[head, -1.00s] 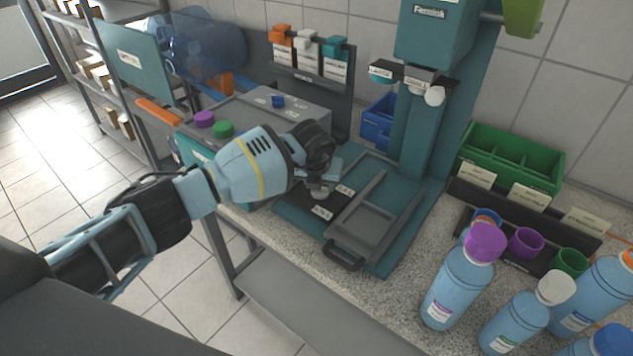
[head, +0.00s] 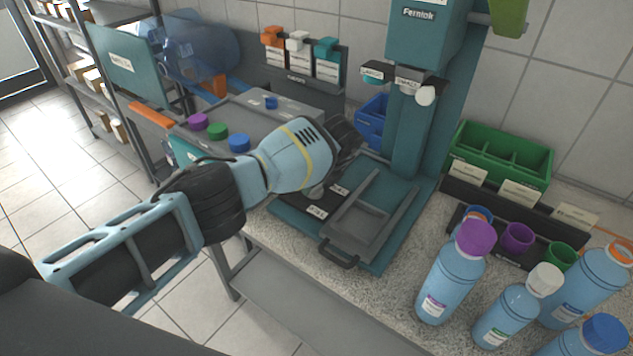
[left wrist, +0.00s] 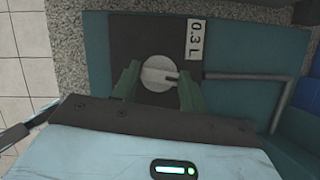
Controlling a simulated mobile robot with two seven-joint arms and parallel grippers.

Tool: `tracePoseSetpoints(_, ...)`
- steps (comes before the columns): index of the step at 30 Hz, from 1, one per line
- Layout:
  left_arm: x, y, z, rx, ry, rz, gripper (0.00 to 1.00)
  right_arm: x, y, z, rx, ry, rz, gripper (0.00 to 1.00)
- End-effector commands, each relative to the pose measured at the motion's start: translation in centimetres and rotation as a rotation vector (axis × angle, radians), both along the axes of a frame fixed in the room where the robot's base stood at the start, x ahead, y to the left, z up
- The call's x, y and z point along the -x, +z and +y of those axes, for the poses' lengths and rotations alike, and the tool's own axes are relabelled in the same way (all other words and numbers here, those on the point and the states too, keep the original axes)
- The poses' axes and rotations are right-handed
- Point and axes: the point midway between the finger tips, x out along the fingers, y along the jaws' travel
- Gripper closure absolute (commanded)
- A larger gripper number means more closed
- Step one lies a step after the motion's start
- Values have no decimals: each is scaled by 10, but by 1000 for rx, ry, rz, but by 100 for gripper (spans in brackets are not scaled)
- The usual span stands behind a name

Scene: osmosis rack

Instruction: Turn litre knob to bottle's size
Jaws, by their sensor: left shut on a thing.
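The litre knob (left wrist: 158,74) is a round pale disc on a dark plate; its pointer mark faces right in the left wrist view. A white label reading 0.3 L (left wrist: 195,40) sits up and right of it. My left gripper (left wrist: 158,85) has a green finger on each side of the knob and is shut on it. In the head view the knob (head: 316,193) shows partly under my left gripper, beside small labels too small to read. Several blue bottles stand at the right, including a purple-capped one (head: 453,270) and a white-capped one (head: 508,312). My right gripper is not in view.
The teal press column (head: 408,130) rises behind the plate, with a grey tray frame (head: 368,215) right of the knob. A grey box (head: 290,108) with purple, green and blue knobs lies left. A green bin (head: 500,155) stands at the back right.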

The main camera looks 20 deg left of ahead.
Motion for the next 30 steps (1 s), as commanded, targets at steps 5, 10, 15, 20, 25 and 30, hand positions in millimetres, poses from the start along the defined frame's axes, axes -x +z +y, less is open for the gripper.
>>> tracePoseSetpoints(5, -2, -4, -1, -1, 167, 3, 79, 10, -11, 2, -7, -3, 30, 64)
tracePoseSetpoints(10, -3, -5, -1, -2, 329, 4, 79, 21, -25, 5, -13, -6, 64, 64)
tracePoseSetpoints(15, -4, -6, -1, -1, 490, 4, 79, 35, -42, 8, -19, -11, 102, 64)
tracePoseSetpoints(20, -5, -6, -1, -3, 635, 3, 79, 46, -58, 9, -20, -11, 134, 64)
tracePoseSetpoints(25, -5, -6, -1, -1, 770, 2, 79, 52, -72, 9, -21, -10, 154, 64)
tracePoseSetpoints(30, -6, -4, -1, 0, 872, 1, 79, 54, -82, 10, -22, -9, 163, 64)
